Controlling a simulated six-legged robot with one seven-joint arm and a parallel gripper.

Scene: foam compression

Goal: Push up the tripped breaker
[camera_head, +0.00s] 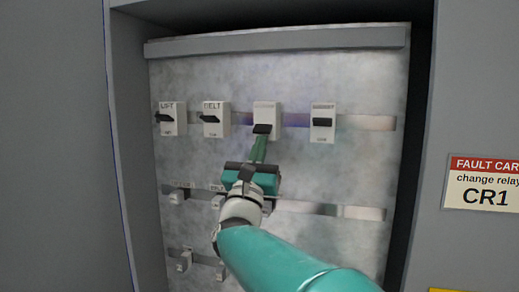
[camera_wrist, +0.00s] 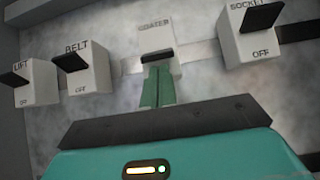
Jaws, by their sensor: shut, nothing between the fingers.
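The coater breaker (camera_head: 266,111) is a white block in the top row of the panel, third from the left. Its black lever (camera_head: 262,129) sits lower than the levers beside it. In the wrist view the label on the breaker (camera_wrist: 156,36) reads COATER, and its lever (camera_wrist: 157,55) shows just above my fingertips. My gripper (camera_head: 260,140) is shut and empty, its green fingers pointing up at the underside of the lever. In the wrist view the closed fingers (camera_wrist: 157,76) meet the lever's lower edge; I cannot tell if they touch.
The lift breaker (camera_head: 172,107) and belt breaker (camera_head: 216,107) stand to the left, the socket breaker (camera_head: 323,110) to the right. Lower rows hold small relay-like parts (camera_head: 184,261), partly behind my arm. Cabinet walls frame the panel; a fault card (camera_head: 485,184) is at right.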

